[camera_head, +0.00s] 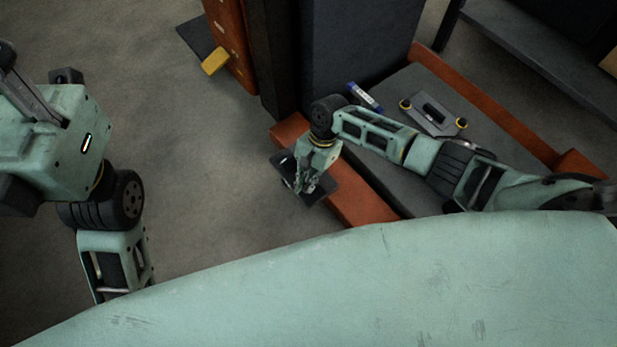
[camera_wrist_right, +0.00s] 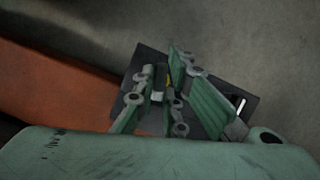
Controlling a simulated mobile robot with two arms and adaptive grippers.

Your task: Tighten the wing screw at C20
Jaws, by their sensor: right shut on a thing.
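My right gripper (camera_head: 303,184) points down over a dark plate (camera_head: 322,190) beside the end of an orange beam. In the right wrist view its green fingers (camera_wrist_right: 168,92) are closed in over the dark plate (camera_wrist_right: 240,100). A small yellow piece (camera_wrist_right: 168,80) shows between them; it looks like part of the wing screw, mostly hidden by the fingers. The label C20 cannot be read. My left arm is at the left edge; only part of its gripper (camera_head: 22,92) shows, and its fingertips are cut off.
An orange beam (camera_head: 365,200) borders a dark grey platform (camera_head: 400,85). On the platform lie a blue and white marker-like cylinder (camera_head: 365,97) and a grey plate with a handle (camera_head: 432,113). An orange cabinet (camera_head: 232,45) stands at the back. Bare floor (camera_head: 210,150) lies to the left.

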